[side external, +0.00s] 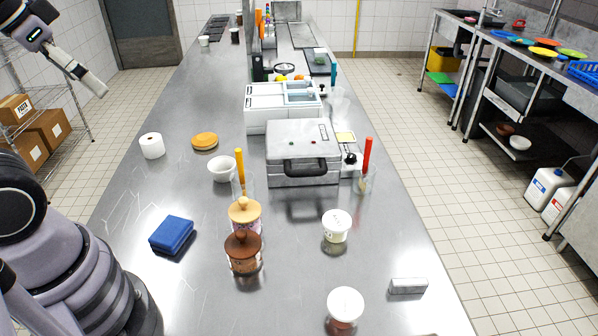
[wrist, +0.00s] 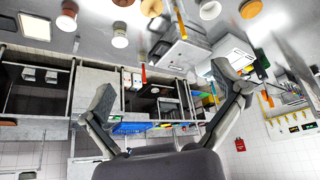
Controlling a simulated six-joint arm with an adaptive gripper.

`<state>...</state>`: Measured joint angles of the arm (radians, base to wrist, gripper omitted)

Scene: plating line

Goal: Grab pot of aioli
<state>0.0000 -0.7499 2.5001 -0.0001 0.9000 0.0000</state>
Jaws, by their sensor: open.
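Two small pots with white lids stand on the steel counter. One pot (side external: 336,226) looks pale, stands right of the wooden-lidded jars, and is probably the aioli; no label is readable. The other pot (side external: 345,307) has reddish contents and stands closer to the side camera. In the wrist view, the pale pot (wrist: 119,34) and the reddish pot (wrist: 68,17) seem to show near the top. My gripper (wrist: 163,79) is open and empty, with its fingers spread wide. In the side view my gripper (side external: 92,82) is high at the upper left, well away from both pots.
Jars with a tan lid (side external: 244,210) and a brown lid (side external: 243,247) stand left of the pale pot. A closed grill (side external: 303,152) is behind it.

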